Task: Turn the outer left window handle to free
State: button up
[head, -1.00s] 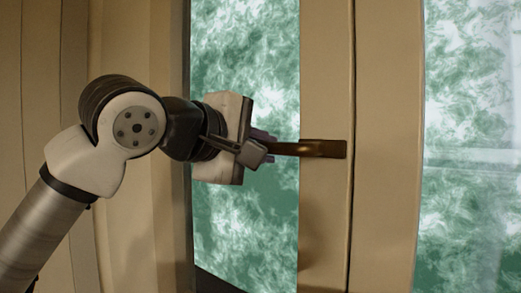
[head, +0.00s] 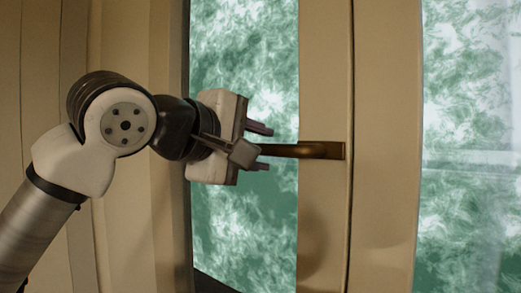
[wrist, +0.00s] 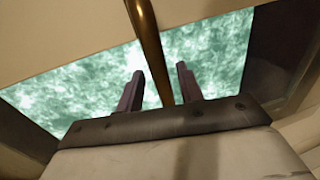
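The window handle (head: 318,150) is a dark bronze lever on the beige window frame. It lies about level, pointing left from its mount over the glass; it also shows in the wrist view (wrist: 148,35). My gripper (head: 268,147) is at the lever's free end, with its two fingers spread apart, one above and one below the lever. In the wrist view the lever runs between the open fingers (wrist: 160,70), with a gap visible on each side. Part of the free end is hidden behind the gripper in the head view.
The left glass pane (head: 245,235) shows blurred green and white behind my gripper. A beige frame post (head: 385,200) stands right of the handle, with another pane (head: 470,120) beyond it. Beige panelling (head: 120,40) is at the left.

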jog(key=b+v, duration=0.2)
jog(key=v, duration=1.1)
jog(key=shift+b, duration=0.35)
